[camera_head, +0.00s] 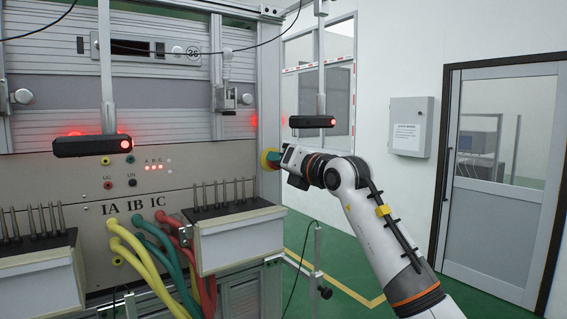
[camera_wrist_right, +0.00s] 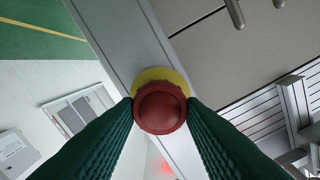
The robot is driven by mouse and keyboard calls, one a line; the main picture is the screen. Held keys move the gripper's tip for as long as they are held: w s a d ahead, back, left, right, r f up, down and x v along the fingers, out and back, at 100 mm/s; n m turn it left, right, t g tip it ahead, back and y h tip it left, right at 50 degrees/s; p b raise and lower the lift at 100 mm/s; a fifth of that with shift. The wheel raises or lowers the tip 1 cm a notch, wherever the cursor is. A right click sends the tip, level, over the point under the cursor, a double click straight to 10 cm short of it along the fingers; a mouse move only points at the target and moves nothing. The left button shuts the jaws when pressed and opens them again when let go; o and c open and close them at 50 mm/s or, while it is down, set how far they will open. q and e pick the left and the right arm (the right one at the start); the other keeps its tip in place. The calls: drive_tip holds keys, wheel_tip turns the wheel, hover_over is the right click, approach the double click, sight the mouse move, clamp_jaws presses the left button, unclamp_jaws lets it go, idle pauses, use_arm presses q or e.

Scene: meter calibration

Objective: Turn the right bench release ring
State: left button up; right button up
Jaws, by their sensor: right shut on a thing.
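The release ring is a red round knob (camera_wrist_right: 160,107) on a yellow base (camera_wrist_right: 158,77), mounted on the grey frame post at the right side of the bench. In the head view the yellow base (camera_head: 267,158) shows at the bench's right edge, and the red knob is mostly hidden by my gripper. My right gripper (camera_head: 279,160) reaches it from the right. In the wrist view its two dark green ribbed fingers (camera_wrist_right: 160,112) are shut on the red knob, one on each side. My left gripper is in neither view.
The bench panel (camera_head: 140,185) carries yellow, green and red cables (camera_head: 150,262). Two white boxes with upright pins (camera_head: 240,240) stand in front of it. Black bars with red lights (camera_head: 312,121) hang on poles. A wall box (camera_head: 410,126) and door (camera_head: 505,180) are at right.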

drive_tip(key=o, duration=0.7)
drive_tip(key=shift+r, duration=0.25)
drive_tip(key=shift+c, duration=0.2)
drive_tip(key=o, duration=0.3)
drive_tip(key=shift+f, duration=0.15)
drive_tip(key=shift+o, duration=0.2)
drive_tip(key=shift+d+f, duration=0.1)
drive_tip(key=b+v, duration=0.5)
drive_tip(key=v, duration=0.6)
drive_tip(key=shift+s+d, duration=0.2)
drive_tip(key=shift+s, duration=0.15)
